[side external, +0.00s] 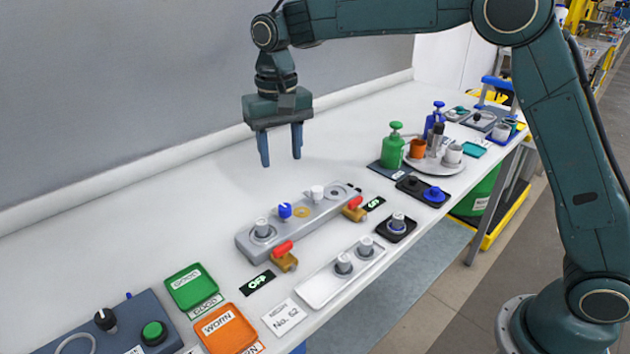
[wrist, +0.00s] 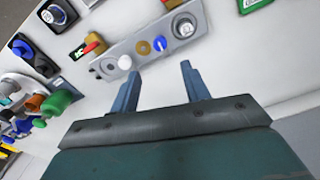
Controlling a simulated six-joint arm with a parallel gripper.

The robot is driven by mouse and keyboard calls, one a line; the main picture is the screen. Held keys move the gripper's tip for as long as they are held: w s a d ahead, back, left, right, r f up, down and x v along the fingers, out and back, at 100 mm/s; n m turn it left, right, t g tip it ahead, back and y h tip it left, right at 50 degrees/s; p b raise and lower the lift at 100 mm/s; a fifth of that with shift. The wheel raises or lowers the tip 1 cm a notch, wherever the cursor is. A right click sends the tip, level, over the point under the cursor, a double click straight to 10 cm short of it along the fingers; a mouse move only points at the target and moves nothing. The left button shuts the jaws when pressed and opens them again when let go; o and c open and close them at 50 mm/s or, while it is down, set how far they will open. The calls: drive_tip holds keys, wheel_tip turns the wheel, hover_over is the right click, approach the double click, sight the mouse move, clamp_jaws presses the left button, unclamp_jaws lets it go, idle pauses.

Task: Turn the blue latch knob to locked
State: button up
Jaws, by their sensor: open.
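The blue latch knob (side external: 285,210) stands on a long grey plate (side external: 325,212), between a grey cylinder at the plate's left end and a yellow ring. It also shows in the wrist view (wrist: 160,43), just beyond my fingertips. Which way its pointer faces is too small to tell. My gripper (side external: 281,158) points down, open and empty, above the table and apart from the knob. In the wrist view its two fingers (wrist: 160,74) are spread wide with nothing between them.
A white knob (side external: 317,191) stands on the same plate. Red-handled brass valves (side external: 284,256) sit along its front edge. A white tray (side external: 340,273) with grey cylinders lies in front. Green bottle (side external: 392,148) stands at right. The table behind the plate is clear.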

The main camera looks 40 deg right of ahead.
sight(285, 206)
wheel_tip(285, 206, down, 12)
drive_tip(key=shift+f, duration=0.1)
idle(0.5)
drive_tip(key=c, duration=1)
